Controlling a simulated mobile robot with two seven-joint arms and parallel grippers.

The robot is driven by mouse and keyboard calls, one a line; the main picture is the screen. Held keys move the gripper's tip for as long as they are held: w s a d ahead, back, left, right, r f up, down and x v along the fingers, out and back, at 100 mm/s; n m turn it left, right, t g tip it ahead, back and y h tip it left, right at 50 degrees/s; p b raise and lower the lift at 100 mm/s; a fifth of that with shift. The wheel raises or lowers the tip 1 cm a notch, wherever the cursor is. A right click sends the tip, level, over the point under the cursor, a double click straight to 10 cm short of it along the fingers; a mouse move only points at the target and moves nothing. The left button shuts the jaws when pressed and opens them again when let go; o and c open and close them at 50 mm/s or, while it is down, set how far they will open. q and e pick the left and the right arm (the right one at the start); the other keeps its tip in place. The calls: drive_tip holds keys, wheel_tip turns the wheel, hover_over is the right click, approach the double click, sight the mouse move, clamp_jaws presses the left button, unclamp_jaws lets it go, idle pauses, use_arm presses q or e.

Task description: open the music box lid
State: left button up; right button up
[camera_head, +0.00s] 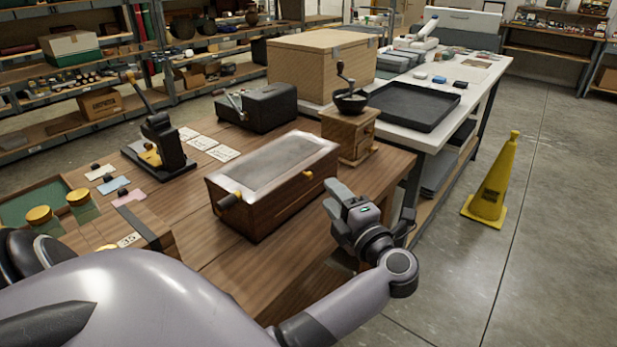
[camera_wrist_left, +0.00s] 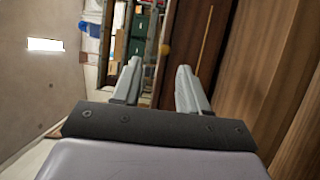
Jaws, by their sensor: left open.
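The music box (camera_head: 265,202) is a dark wooden box on the wooden table, with a crank (camera_head: 230,201) on its left end. Its lid (camera_head: 276,163), a pale, shiny framed panel, lies shut on top. A small brass knob (camera_head: 308,174) sits on the long side facing my left gripper. My left gripper (camera_head: 334,200) is open and empty, just right of the box and apart from it. In the left wrist view, a brass knob (camera_wrist_left: 165,49) shows beyond the gap between the open fingers. My right gripper is not in view.
A coffee grinder (camera_head: 350,128) stands close behind the box's right end. A black device (camera_head: 257,106) and cards (camera_head: 212,145) lie behind it. A yellow cone (camera_head: 492,185) stands on open floor at right.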

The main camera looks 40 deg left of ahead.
sight(311, 177)
use_arm(q)
drive_tip(key=shift+n+g, duration=0.3)
drive_tip(key=shift+g, duration=0.1)
drive_tip(key=x, duration=0.5)
drive_tip(key=p+x, duration=0.1)
drive_tip(key=x, duration=0.1)
drive_tip(key=shift+a+f, duration=0.25)
drive_tip(key=shift+f, duration=0.05)
clamp_jaws()
